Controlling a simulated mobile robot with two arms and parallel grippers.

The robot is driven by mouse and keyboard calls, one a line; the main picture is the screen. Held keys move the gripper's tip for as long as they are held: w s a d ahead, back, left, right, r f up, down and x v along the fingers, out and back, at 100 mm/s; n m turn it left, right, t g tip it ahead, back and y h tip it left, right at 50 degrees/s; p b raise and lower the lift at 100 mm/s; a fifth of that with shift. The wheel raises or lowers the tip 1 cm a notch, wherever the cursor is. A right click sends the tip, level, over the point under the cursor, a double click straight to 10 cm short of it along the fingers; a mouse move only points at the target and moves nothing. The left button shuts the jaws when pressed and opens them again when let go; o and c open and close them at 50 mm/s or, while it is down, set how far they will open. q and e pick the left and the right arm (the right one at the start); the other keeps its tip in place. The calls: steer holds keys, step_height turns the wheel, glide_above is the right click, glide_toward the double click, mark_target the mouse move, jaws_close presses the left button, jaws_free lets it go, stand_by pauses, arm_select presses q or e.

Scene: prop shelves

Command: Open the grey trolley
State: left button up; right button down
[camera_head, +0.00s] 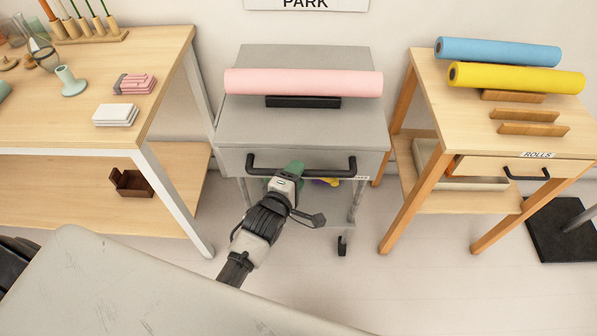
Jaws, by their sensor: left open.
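The grey trolley (295,126) stands in the middle of the view against the wall. A black bar handle (325,171) runs across the front of its drawer, which looks shut. A pink roll (302,83) lies across the trolley top behind a black block (302,102). My left gripper (296,185) is just in front of the handle, at its left half. It is open; its fingertips are partly hidden, so I cannot tell whether they touch the bar. My right gripper is not in view.
A wooden table (165,55) with small props stands at left. A wooden stand (455,130) with blue (497,51) and yellow (515,77) rolls stands at right. Green and purple items show below the trolley's drawer. Pale floor (375,285) in front is clear.

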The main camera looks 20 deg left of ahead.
arm_select(q)
steer(key=shift+w+d+f, duration=0.1)
steer(key=shift+w, duration=0.55)
jaws_close()
steer(key=shift+s, duration=0.1)
